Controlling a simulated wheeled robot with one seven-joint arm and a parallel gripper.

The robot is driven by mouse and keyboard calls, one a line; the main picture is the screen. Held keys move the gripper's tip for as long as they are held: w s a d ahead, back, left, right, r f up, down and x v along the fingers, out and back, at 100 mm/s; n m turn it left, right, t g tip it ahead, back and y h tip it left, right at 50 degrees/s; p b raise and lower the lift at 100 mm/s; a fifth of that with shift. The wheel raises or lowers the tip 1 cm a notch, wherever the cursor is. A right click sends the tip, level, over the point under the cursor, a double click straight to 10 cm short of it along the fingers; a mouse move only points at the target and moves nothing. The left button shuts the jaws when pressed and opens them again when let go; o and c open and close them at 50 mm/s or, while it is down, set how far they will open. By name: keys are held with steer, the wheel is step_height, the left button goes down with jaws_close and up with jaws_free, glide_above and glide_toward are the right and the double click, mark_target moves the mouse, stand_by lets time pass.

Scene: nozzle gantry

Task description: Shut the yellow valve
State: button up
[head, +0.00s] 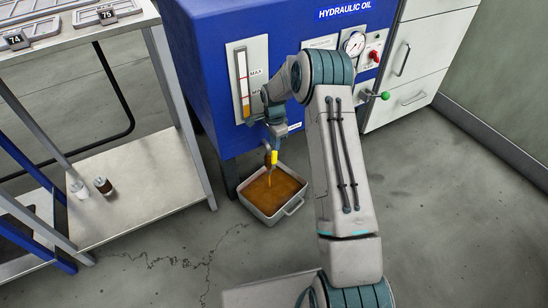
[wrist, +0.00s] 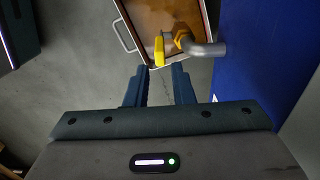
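The yellow valve (head: 274,157) is on a drain pipe low on the front of the blue oil tank, above a grey tray (head: 290,207). A thin brown stream falls from the outlet into the tray. In the wrist view, the yellow handle (wrist: 159,50) sticks out beside the metal pipe (wrist: 208,49). My gripper (wrist: 158,72) is open, with its two dark fingers spread and nothing held. The handle's near end lines up with the gap, just past the fingertips. In the head view my gripper (head: 276,138) is just above the valve, and its fingers are partly hidden.
The blue tank (head: 205,70) carries a sight gauge (head: 247,80), a pressure dial (head: 354,43) and a green-knobbed lever (head: 384,96). Brown liquid fills the tray. A metal rack (head: 140,175) with two small bottles stands left. Floor is clear in front and right.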

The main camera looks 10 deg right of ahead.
mark_target(274, 163)
step_height(274, 163, down, 7)
steer(key=shift+f+b, duration=0.2)
steer(key=shift+b, duration=0.85)
jaws_close()
